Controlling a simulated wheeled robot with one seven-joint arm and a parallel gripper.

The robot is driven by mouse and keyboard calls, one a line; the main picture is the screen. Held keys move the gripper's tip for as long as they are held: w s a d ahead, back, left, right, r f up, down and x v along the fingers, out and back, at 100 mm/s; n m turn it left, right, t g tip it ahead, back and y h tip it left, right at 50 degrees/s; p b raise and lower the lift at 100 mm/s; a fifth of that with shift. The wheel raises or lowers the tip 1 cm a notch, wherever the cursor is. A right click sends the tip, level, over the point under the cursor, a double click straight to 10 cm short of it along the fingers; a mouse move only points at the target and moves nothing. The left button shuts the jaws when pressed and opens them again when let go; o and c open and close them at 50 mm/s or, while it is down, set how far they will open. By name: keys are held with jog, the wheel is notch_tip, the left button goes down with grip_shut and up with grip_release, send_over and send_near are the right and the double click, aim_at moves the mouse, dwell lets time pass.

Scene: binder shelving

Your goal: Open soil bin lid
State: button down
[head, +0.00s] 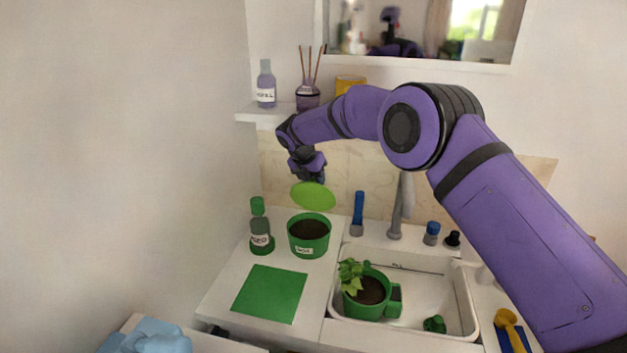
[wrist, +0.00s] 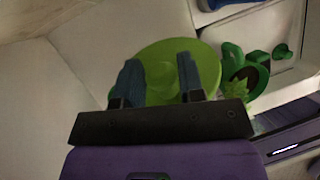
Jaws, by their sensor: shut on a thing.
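The soil bin (head: 308,236) is a green round tub of dark soil with a white label, standing on the white counter left of the sink. Its top is open. The light green round lid (head: 313,197) hangs tilted in the air above the bin's back edge, apart from it. My gripper (head: 308,176) is above the lid and shut on it. In the wrist view the lid (wrist: 160,60) lies behind and between my two fingers (wrist: 158,85). The exact grip point on the lid is hard to make out.
A green mat (head: 270,293) lies in front of the bin. A green bottle (head: 260,228) stands to its left. The white sink (head: 455,310) at right holds a potted plant (head: 371,292). A blue-handled tool (head: 358,212) and grey faucet (head: 401,205) stand behind. A shelf (head: 262,119) is above.

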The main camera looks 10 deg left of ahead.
jog(key=shift+w, duration=0.1)
dwell(0.3)
jog(key=c, duration=0.8)
grip_release()
jog(key=shift+f, duration=0.1)
jog(key=shift+a+r, duration=0.15)
jog(key=shift+r, duration=0.25)
jog(key=v, duration=0.2)
jog(key=shift+r, duration=0.3)
jog(key=s+a, duration=0.2)
jog(key=s, duration=0.1)
jog(key=s+a, duration=0.2)
jog(key=s, duration=0.2)
jog(key=s+a, duration=0.2)
jog(key=s, duration=0.1)
jog(key=shift+s+f, duration=0.2)
jog(key=shift+s, duration=0.1)
